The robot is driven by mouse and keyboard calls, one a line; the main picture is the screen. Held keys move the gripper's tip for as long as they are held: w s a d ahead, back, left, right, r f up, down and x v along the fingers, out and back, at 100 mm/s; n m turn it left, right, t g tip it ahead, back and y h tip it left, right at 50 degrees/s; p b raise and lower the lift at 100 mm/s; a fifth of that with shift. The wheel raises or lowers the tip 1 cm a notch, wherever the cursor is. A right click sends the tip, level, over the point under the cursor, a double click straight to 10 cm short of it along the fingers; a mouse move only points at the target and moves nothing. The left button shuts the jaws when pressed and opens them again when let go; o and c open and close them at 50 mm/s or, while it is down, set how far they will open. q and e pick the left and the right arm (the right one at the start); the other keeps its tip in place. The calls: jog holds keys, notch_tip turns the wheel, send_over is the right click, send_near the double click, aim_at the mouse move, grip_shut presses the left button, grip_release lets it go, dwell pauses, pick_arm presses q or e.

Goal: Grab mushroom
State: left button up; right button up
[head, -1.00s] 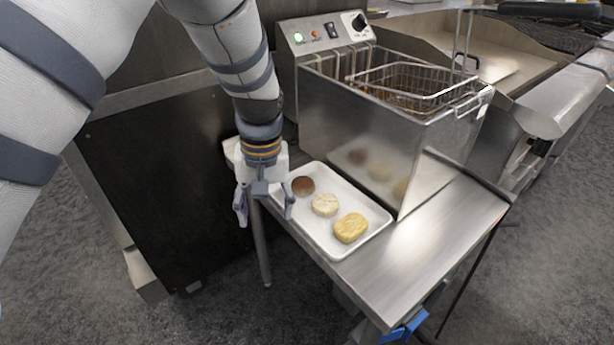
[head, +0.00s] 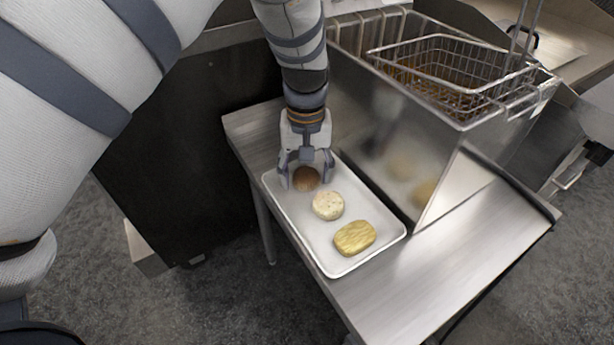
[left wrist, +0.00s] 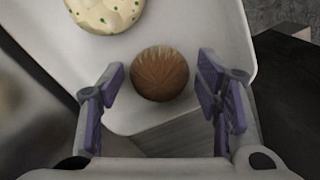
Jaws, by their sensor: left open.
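The mushroom (head: 306,179) is a round brown cap lying at the far end of a white tray (head: 322,265). My left gripper (head: 306,184) is open over that end of the tray, with one finger on each side of the mushroom. In the left wrist view the mushroom (left wrist: 160,73) sits just ahead of the open fingertips, midway between the purple pads of the gripper (left wrist: 160,80). Gaps show on both sides of it. I cannot tell the exact height of the fingers over the tray. My right gripper is not in view.
A pale speckled round piece (head: 328,205) and a yellow ridged piece (head: 354,238) lie on the same tray. The tray is on a steel table (head: 470,240). A fryer (head: 400,130) with a wire basket (head: 450,75) stands close to the tray's right side.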

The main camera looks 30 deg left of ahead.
pick_arm(q)
jog(key=shift+f, duration=0.3)
jog(key=shift+r, duration=0.1)
jog(key=c, duration=0.8)
